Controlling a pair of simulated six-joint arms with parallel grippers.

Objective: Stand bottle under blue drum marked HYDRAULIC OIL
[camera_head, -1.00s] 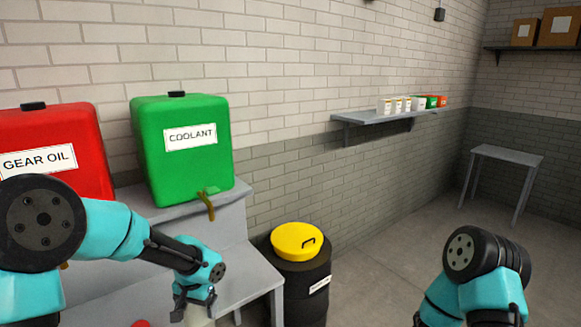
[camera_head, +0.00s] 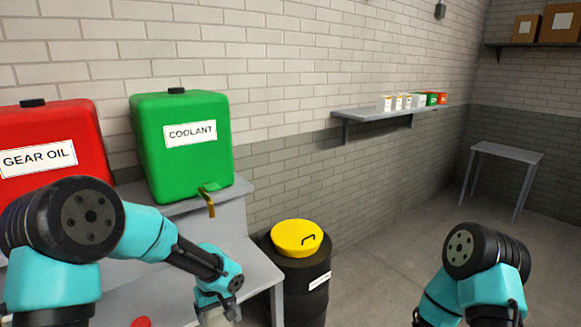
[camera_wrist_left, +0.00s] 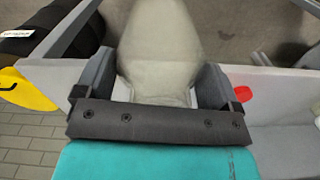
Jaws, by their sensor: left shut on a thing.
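My left gripper (camera_head: 217,303) is low in the head view, in front of the bench. It is shut on a pale, whitish bottle (camera_wrist_left: 158,45), which stands out between the two fingers in the left wrist view. In the head view only a small part of the bottle (camera_head: 214,319) shows at the bottom edge, so its tilt and its base are hidden. No blue drum marked HYDRAULIC OIL is in view. Of my right arm only links show at the lower right; its gripper is out of the picture.
A green COOLANT drum (camera_head: 182,150) with a brass tap (camera_head: 208,203) and a red GEAR OIL drum (camera_head: 48,140) stand on the grey stepped bench (camera_head: 258,270). A black bin (camera_head: 300,283) with a yellow lid (camera_head: 297,238) stands right of the bench. Floor further right is open.

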